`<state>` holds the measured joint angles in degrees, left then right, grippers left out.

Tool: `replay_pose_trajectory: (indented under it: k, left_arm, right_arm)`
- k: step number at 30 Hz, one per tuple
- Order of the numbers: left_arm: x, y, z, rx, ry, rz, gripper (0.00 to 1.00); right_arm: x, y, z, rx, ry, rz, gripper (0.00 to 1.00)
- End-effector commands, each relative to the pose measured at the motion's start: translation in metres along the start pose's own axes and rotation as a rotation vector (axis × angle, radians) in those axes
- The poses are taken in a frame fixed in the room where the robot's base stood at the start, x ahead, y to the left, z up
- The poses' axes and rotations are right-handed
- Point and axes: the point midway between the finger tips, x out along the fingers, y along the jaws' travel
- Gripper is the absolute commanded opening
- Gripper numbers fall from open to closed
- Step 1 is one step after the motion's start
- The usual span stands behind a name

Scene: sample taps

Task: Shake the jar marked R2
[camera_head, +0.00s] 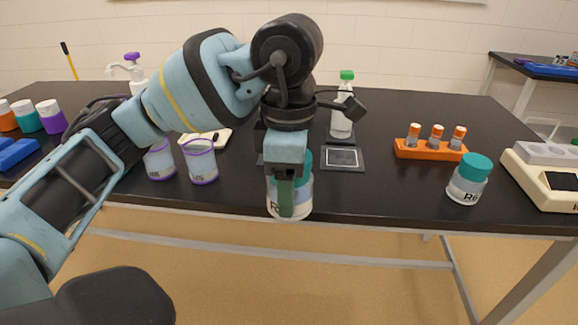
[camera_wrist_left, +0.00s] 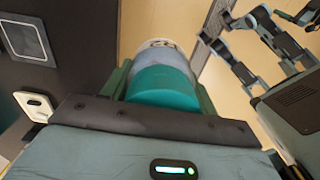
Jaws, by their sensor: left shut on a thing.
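My left gripper (camera_head: 287,195) is shut on a clear jar (camera_head: 303,203) with a teal lid, near the table's front edge. One finger covers part of its label, leaving an R showing in the head view. In the left wrist view the jar (camera_wrist_left: 165,85) sits between the green fingers, with its teal lid nearest and the label upside down, appearing to read R2. Tan floor lies behind it there. The jar looks about upright in the head view. Another teal-lidded jar (camera_head: 467,180), its label starting with R, stands on the table at the right.
Behind the gripper stand a green-capped bottle (camera_head: 342,105) and a dark square pad (camera_head: 343,158). An orange rack (camera_head: 430,150) holds several vials. Purple-rimmed cups (camera_head: 200,161) stand left. A pale device (camera_head: 545,180) is far right. The table front between pad and right jar is clear.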

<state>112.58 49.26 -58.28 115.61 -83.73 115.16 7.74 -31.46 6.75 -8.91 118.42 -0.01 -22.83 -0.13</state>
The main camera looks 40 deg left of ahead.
Motion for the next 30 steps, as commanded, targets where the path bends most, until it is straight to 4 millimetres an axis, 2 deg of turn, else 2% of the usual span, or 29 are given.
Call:
replay_pose_trajectory:
  k: [3,6,9,13,15,19,21,24,28,30]
  left_arm:
    - [-0.037,0.001,0.000,-0.003,-0.007,0.011,0.33]
    - [-0.053,0.000,0.000,-0.001,-0.002,0.005,0.33]
    - [-0.048,0.000,0.000,0.001,0.001,-0.001,0.33]
    - [-0.008,-0.001,0.000,0.003,0.006,-0.009,0.33]
    - [0.002,-0.001,0.000,0.001,0.002,-0.005,0.33]
    - [-0.007,0.001,0.000,-0.001,-0.003,0.005,0.33]
    - [-0.031,0.001,0.000,-0.003,-0.007,0.012,0.33]
    - [-0.052,0.001,0.000,-0.002,-0.003,0.007,0.33]
    - [-0.046,0.000,0.000,0.001,0.002,-0.003,0.33]
    - [-0.023,-0.001,0.000,0.003,0.006,-0.009,0.33]
  right_arm:
    - [0.000,0.000,0.000,0.000,-0.001,0.000,0.84]
    - [0.000,0.000,0.000,0.001,-0.001,0.000,0.84]
    - [0.000,0.000,0.000,0.001,-0.001,0.000,0.84]
    - [0.000,-0.001,0.000,0.004,-0.001,0.000,0.84]
    - [0.000,-0.001,0.000,0.006,0.000,0.000,0.84]
    - [0.000,-0.002,0.000,0.011,0.000,0.000,0.84]
    - [0.000,-0.003,0.000,0.011,0.000,0.000,0.84]
    - [0.000,-0.003,0.000,0.011,0.001,0.000,0.84]
    - [0.000,-0.002,0.000,0.010,0.001,0.000,0.84]
    - [0.000,-0.002,0.000,0.010,0.001,0.000,0.84]
